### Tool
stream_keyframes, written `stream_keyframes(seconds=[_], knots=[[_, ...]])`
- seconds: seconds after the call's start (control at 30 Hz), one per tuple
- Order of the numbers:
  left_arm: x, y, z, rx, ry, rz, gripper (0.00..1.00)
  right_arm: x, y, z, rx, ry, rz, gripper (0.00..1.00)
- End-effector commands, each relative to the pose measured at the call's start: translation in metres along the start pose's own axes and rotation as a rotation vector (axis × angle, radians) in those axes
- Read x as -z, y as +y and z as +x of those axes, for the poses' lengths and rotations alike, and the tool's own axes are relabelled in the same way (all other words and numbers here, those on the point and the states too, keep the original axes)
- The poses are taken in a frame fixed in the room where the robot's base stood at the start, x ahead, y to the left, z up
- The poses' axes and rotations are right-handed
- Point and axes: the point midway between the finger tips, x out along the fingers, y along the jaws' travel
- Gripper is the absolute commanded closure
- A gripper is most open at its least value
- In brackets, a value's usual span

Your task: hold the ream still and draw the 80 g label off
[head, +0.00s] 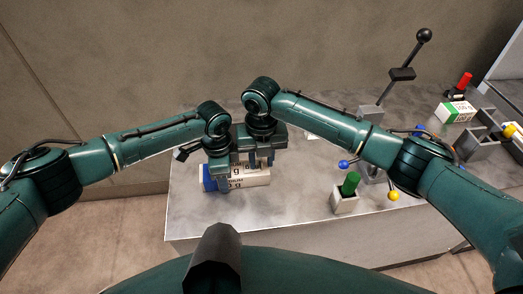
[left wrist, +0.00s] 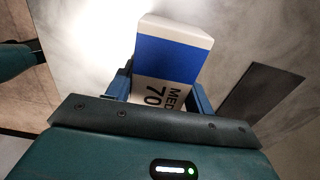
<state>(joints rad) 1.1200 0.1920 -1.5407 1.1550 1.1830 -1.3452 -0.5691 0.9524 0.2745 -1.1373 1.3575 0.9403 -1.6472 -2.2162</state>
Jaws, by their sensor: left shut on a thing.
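A white ream (head: 262,181) with a blue end lies near the left front of the grey table. The left wrist view shows its blue band (left wrist: 172,58) and the printed letters "MED" and "70" on the ream (left wrist: 160,92). My left gripper (head: 217,183) is shut on the ream, with a finger on each side in the left wrist view (left wrist: 160,95). My right gripper (head: 262,162) is above the ream, just right of the left one. Its fingertips are partly hidden, so their spread is unclear. A separate 80 g label cannot be made out.
On the table (head: 300,210), a grey block with a green peg (head: 349,185) stands to the right. Behind it is a stand with a black-knobbed lever (head: 401,74) and blue and yellow balls. A green-and-white pack (head: 456,111) lies at far right. The table's front edge is close to the ream.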

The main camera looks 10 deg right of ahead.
Motion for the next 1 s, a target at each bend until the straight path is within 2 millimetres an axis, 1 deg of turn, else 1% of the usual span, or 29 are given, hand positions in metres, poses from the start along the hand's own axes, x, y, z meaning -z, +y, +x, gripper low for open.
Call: stream_keyframes(seconds=[0.23,0.6,1.0], knots=[[-0.0003,-0.0003,-0.0001,0.000,-0.001,-0.001,0.75,0.0002,0.0002,0.0008,0.000,0.000,0.000,0.71],[-0.0004,-0.0003,-0.0001,0.000,-0.001,-0.001,0.75,0.0002,0.0001,0.0005,0.000,0.000,0.000,1.00],[-0.0004,-0.0002,-0.0001,0.000,-0.001,-0.001,0.75,0.0001,0.0001,0.0004,0.000,0.000,0.000,1.00]])
